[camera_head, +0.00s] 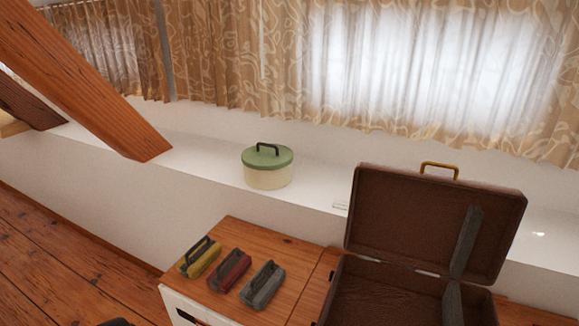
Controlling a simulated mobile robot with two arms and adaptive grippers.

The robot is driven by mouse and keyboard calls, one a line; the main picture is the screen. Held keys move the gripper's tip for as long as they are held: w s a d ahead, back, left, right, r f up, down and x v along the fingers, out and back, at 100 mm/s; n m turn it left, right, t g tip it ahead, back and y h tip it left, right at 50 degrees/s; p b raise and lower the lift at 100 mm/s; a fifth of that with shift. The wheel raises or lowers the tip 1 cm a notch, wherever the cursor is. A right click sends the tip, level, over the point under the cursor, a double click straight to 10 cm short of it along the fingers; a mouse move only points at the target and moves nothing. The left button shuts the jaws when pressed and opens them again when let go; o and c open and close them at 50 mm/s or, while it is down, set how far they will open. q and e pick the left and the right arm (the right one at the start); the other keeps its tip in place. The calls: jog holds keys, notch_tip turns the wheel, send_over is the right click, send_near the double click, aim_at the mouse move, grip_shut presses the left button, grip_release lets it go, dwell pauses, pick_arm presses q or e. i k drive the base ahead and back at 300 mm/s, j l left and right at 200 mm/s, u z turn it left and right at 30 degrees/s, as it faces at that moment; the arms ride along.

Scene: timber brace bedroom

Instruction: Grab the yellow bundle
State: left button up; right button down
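The yellow bundle (205,262) lies at the left end of a row of bundles on a wooden cabinet top (284,247). It has a dark strap or handle over it and lies close to the top's left edge. A red bundle (235,270) lies to its right, and a grey bundle (263,286) lies right of the red one. Neither of my grippers is clearly in view. A small dark shape shows at the bottom edge, left of the cabinet, and I cannot tell what it is.
An open brown suitcase (410,212) stands at the right, lid raised, with a grey divider inside. A green-lidded round box (267,170) sits on the white ledge behind. A slanted timber beam (85,85) crosses the upper left. Wooden floor (50,265) lies clear at left.

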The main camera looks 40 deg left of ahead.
aim_at(200, 256)
jog(key=u, duration=2.1)
jog(key=z, duration=0.45)
